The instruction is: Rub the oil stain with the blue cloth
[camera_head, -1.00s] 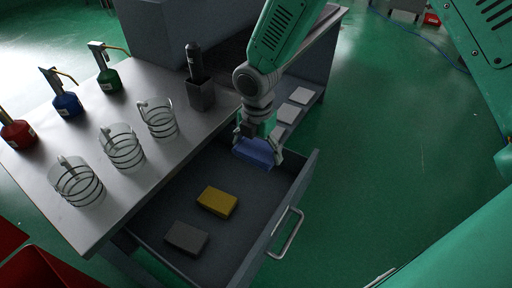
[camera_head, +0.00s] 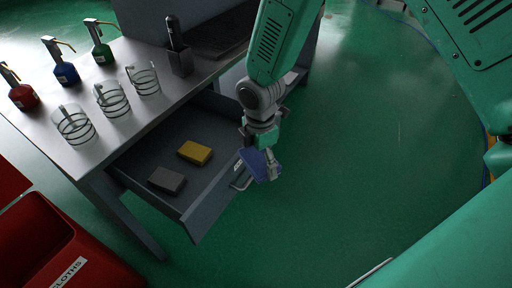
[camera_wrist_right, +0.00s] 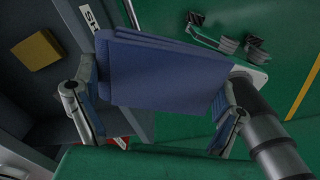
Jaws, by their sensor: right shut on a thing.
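The folded blue cloth (camera_head: 254,165) is held by my right gripper (camera_head: 262,160), just outside the front of the open drawer in the head view. In the right wrist view the cloth (camera_wrist_right: 160,72) lies between the two fingers of my right gripper (camera_wrist_right: 160,105), which are shut on it. A yellow cloth (camera_head: 195,152) and a grey cloth (camera_head: 167,180) lie in the drawer (camera_head: 150,152). The yellow cloth also shows in the right wrist view (camera_wrist_right: 38,49). No oil stain is clear in these views. My left gripper is not in view.
A red bin (camera_head: 50,240) labelled CLOTHS stands at lower left. Green floor at the right is open.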

